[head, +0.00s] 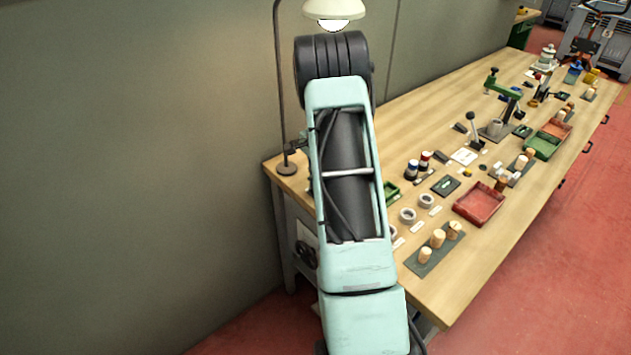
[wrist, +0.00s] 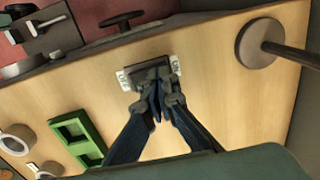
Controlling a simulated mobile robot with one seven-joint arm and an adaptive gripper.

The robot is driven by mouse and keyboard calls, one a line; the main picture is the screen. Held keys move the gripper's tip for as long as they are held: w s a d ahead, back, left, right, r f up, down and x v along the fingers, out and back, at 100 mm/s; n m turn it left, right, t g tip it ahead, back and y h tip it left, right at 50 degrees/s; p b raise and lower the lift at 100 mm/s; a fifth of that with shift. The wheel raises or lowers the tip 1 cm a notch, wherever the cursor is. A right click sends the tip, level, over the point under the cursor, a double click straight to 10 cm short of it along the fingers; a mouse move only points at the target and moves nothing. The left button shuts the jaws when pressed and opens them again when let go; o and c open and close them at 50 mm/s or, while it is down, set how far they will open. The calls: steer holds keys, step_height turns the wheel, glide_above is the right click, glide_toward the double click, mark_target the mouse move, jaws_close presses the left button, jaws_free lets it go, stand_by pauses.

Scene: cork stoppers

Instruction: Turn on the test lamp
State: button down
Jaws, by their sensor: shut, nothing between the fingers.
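The test lamp (head: 333,10) hangs at the top of the head view, with a pale shade and a white bulb under it. Its thin post rises from a round grey base (head: 287,169) at the bench's back left corner; the base also shows in the wrist view (wrist: 258,44). In the wrist view a small dark switch (wrist: 150,66) sits on the bench between two white labels, and the right one seems to read ON. My gripper (wrist: 160,88) is shut and empty, its fingertips right at the switch and partly covering it. I cannot tell whether they touch. In the head view my arm hides the gripper and switch.
A green tray (wrist: 80,138) lies left of my fingers in the wrist view, with tape rolls (wrist: 14,140) beyond it. The wooden bench (head: 480,250) carries a red tray (head: 479,203), corks and tools. A wall (head: 130,150) stands close behind the lamp.

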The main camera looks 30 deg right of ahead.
steer(key=shift+s, duration=0.2)
steer(key=shift+s+d, duration=0.15)
steer(key=shift+s, duration=0.6)
steer(key=shift+r, duration=0.1)
steer(key=shift+w+r, duration=0.1)
steer(key=shift+r, duration=0.1)
step_height(320, 180, up, 11)
steer(key=s, duration=0.1)
steer(key=shift+r, duration=0.2)
steer(key=shift+b, duration=0.65)
